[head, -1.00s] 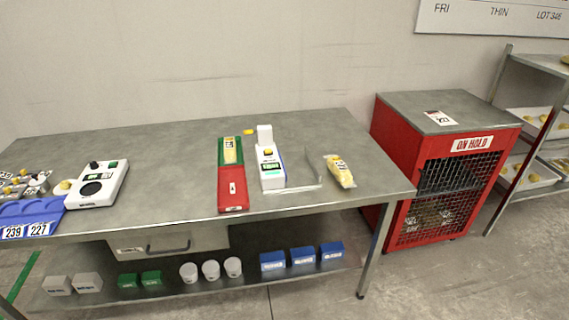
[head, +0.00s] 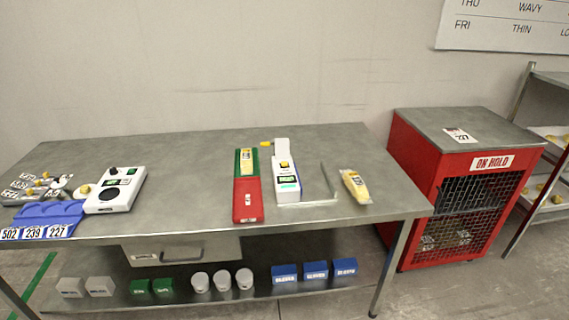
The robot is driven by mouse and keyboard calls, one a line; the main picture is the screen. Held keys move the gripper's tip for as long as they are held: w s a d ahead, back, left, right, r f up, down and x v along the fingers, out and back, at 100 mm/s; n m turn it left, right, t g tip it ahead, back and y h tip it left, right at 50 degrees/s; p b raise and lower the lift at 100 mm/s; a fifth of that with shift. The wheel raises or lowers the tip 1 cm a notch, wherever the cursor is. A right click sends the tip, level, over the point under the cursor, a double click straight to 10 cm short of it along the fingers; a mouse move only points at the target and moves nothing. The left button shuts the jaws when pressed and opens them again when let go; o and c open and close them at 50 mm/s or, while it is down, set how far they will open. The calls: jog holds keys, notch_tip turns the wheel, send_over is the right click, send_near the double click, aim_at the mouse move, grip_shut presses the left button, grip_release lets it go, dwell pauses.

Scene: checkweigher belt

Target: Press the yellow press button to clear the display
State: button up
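The button looks uncovered. My gripper is not in view.
A red and green tray (head: 248,208) with a yellow pack lies left of the device. Another yellow pack (head: 355,186) lies to its right. A white box with a round black pad (head: 115,190) and a blue rack (head: 42,220) stand farther left. A red cage (head: 450,170) stands beyond the table.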

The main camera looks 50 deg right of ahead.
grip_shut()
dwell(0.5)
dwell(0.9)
